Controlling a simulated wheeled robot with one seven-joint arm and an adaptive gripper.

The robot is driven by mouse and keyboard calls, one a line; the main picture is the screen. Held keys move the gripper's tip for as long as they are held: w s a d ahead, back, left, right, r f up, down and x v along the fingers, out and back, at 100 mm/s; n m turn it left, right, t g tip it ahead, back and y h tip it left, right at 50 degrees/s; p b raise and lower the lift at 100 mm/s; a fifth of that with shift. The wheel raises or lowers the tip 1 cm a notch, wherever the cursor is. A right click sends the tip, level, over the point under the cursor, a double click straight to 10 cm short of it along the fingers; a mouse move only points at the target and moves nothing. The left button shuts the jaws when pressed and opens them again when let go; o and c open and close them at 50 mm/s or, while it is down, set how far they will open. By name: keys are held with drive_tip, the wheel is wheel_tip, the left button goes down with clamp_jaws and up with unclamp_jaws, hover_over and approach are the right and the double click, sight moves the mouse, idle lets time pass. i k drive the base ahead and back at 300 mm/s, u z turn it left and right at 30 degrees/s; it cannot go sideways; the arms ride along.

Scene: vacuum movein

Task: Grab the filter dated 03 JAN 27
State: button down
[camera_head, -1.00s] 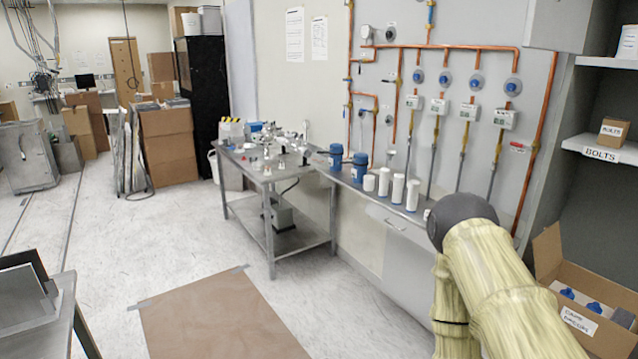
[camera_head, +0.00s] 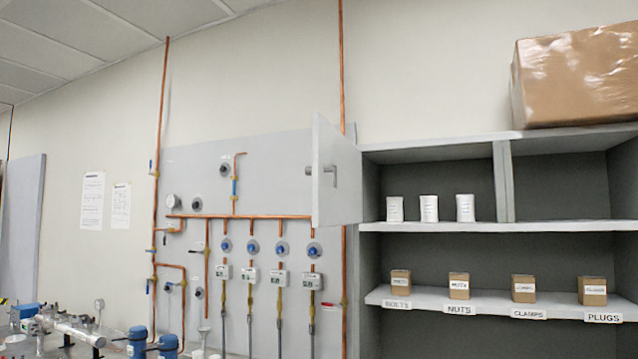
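Three white labelled canisters, which may be filters, stand upright in a row on the upper shelf: a left one (camera_head: 395,209), a middle one (camera_head: 429,209) and a right one (camera_head: 465,208). Their label print is too small to read, so I cannot tell which bears 03 JAN 27. A few white cylinder tops show low on the counter near two blue-capped housings (camera_head: 137,341). My gripper is not in view.
The grey shelf unit (camera_head: 440,227) holds small boxes above labels such as NUTS, CLAMPS and PLUGS (camera_head: 592,291). A large brown box (camera_head: 576,75) sits on top. An open grey cabinet door (camera_head: 334,180) juts out left of the shelves. Copper pipes and valves line the wall.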

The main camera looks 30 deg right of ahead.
sight(429, 205)
drive_tip(key=z, duration=0.2)
drive_tip(key=i, duration=1.2)
drive_tip(key=z, duration=1.15)
drive_tip(key=i, duration=0.75)
drive_tip(key=z, duration=0.55)
drive_tip(key=k, duration=1)
drive_tip(key=z, duration=1.35)
drive_tip(key=i, duration=0.95)
drive_tip(key=u, duration=1.15)
